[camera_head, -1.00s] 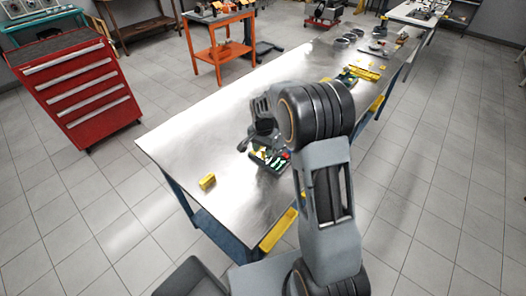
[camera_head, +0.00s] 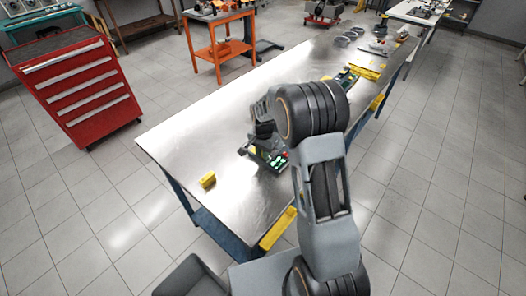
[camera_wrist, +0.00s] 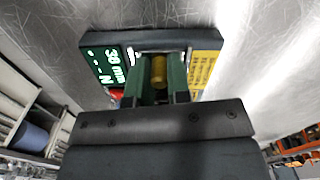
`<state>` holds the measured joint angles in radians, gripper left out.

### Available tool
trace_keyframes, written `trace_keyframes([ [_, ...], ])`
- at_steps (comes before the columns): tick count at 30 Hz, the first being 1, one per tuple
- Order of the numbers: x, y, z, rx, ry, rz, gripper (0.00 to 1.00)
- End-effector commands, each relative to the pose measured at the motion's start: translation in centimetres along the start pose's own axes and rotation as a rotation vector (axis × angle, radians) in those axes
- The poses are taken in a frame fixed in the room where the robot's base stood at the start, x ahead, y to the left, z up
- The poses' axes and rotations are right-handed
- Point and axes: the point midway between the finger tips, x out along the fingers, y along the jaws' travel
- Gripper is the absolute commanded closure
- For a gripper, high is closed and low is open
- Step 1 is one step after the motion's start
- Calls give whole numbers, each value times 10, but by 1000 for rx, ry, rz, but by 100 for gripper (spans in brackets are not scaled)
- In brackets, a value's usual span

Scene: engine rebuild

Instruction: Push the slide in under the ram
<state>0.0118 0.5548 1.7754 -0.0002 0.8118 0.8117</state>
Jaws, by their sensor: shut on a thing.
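The press device (camera_head: 275,161), a small dark unit with a green-lit display and a red spot, stands on the metal bench below my gripper (camera_head: 263,130). In the wrist view its display panel (camera_wrist: 108,63) reads "38 mm" and "N", and a yellow label (camera_wrist: 203,68) is on its right. My gripper (camera_wrist: 160,82) is shut on a brass-coloured cylinder (camera_wrist: 158,72), seen between two green upright pieces. I cannot tell whether this cylinder belongs to the slide. The slide and ram cannot be told apart clearly; my arm hides part of the device.
A yellow block (camera_head: 208,180) lies on the bench (camera_head: 185,145) near its front left. The bench's left part is mostly bare. Yellow parts (camera_head: 368,71) and rings (camera_head: 345,37) lie farther along. A red drawer cabinet (camera_head: 78,88) and an orange cart (camera_head: 219,48) stand on the floor.

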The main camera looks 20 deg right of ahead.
Motion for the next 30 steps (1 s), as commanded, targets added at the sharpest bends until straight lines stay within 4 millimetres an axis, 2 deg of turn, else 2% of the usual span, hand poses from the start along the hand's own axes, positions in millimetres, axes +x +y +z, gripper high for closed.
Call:
trace_keyframes([
  [11,0,0,-1,0,1,-1,100],
  [18,1,5,-36,4,1,-2,100],
  [21,0,6,-45,1,2,-3,100],
  [30,-1,7,-47,0,3,-3,100],
])
